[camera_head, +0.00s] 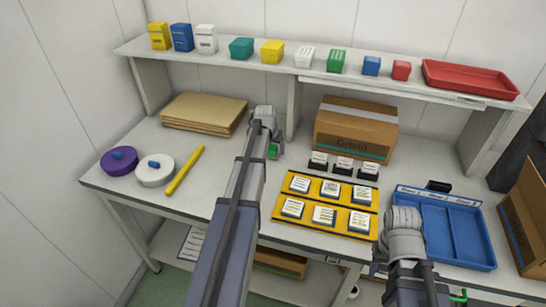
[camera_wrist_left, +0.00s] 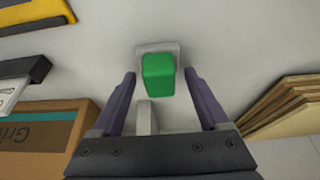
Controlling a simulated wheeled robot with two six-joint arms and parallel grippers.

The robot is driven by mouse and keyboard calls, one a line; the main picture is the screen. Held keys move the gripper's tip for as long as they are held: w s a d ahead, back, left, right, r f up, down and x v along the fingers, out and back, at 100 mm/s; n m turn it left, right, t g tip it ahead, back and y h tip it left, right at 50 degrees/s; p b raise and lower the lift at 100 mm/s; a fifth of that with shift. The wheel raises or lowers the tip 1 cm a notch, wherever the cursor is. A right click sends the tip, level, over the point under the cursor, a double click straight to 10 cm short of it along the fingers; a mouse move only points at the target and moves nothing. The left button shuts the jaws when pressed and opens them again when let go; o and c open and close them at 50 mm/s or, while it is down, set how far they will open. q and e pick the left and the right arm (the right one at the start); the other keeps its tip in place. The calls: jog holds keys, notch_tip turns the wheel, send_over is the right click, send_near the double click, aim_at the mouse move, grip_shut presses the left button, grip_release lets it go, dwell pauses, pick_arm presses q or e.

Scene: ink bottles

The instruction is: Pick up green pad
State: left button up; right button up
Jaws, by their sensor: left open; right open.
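The green pad (camera_wrist_left: 158,76) is a small green block on a light grey base, on the work table in the left wrist view. In the head view the green pad (camera_head: 273,152) shows just right of my left arm, partly hidden by it. My left gripper (camera_wrist_left: 160,90) is open, its two fingers on either side of the pad with gaps between. Whether they are down at the pad's height I cannot tell. In the head view my left gripper (camera_head: 264,125) points down at the pad. My right gripper (camera_head: 405,240) is open near the blue tray, its fingertips mostly hidden.
A cardboard box (camera_head: 352,132) stands behind right of the pad, with brown envelopes (camera_head: 205,111) to its left. A yellow board (camera_head: 290,225) with white labelled pads lies in front right. The blue tray (camera_head: 452,235) is further right. A shelf (camera_head: 225,64) with small boxes runs above.

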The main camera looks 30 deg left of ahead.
pick_arm(q)
jog(key=shift+c, duration=0.3)
grip_shut()
dwell(0.3)
